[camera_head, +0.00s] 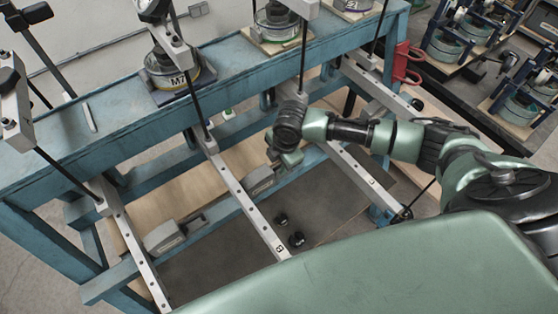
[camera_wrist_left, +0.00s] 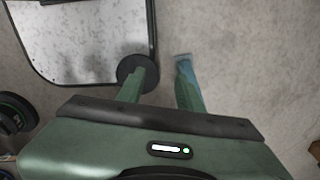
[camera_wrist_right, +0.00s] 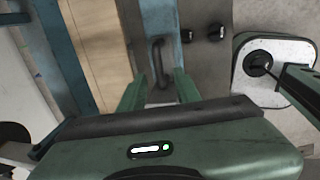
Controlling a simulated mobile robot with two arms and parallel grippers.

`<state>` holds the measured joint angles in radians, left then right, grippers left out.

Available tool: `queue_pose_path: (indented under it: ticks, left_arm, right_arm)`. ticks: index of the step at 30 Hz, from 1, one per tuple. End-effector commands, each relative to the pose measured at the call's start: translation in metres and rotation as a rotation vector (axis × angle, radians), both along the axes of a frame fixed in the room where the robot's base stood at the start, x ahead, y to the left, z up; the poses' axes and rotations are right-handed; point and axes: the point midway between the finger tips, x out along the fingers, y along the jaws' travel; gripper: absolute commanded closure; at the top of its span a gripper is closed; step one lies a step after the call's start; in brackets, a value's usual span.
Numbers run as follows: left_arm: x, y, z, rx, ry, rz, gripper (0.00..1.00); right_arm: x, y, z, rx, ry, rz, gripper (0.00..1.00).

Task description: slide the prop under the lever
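Two grey prop-like blocks show along the lower blue beam in the head view, one at left (camera_head: 165,237) and one near my right gripper (camera_head: 260,180). Long grey lever bars with holes run toward the front: a left one (camera_head: 132,250), a middle one (camera_head: 245,202) and a right one (camera_head: 362,172). My right gripper (camera_head: 286,160) is between the middle and right levers, just above the nearer block. In the right wrist view its fingers (camera_wrist_right: 160,88) are apart, with a dark handle (camera_wrist_right: 157,60) just beyond them; contact is unclear. My left gripper (camera_wrist_left: 162,85) is open and empty over the floor.
The blue frame (camera_head: 115,135) carries weights (camera_head: 175,72) and thin black rods above the levers. Two black knobs (camera_head: 288,229) are on the dark board between the middle and right levers. A red bracket (camera_head: 402,65) is at the frame's right end.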

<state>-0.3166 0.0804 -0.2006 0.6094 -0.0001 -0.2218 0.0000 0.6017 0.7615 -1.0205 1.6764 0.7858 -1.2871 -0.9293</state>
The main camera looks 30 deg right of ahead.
Motion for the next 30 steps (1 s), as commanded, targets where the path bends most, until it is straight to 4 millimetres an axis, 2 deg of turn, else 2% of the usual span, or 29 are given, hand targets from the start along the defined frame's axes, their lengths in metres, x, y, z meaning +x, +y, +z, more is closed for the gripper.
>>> queue_pose_path:
  ticks: [6, 9, 12, 13, 20, 30]
  left_arm:
    - [0.030, -0.002, 0.002, -0.004, -0.043, -0.001, 0.64]
    - [0.033, -0.003, 0.003, -0.006, -0.049, -0.001, 0.64]
    - [0.030, -0.002, 0.003, -0.004, -0.044, -0.001, 0.64]
    - [0.029, -0.002, 0.002, -0.004, -0.042, -0.001, 0.64]
    - [0.019, -0.002, 0.002, -0.003, -0.028, 0.000, 0.64]
    - [0.018, -0.001, 0.002, -0.003, -0.026, 0.000, 0.64]
  right_arm:
    - [0.000, 0.000, -0.004, 0.000, 0.000, 0.000, 0.67]
    - [0.000, 0.000, -0.004, 0.000, 0.000, 0.000, 0.67]
    - [0.000, 0.000, -0.004, 0.000, 0.000, 0.000, 0.95]
    - [0.000, 0.000, -0.004, 0.000, 0.000, 0.000, 1.00]
    - [0.000, 0.000, -0.004, 0.000, 0.000, -0.001, 1.00]
    - [0.000, 0.000, -0.004, 0.000, 0.001, -0.001, 1.00]
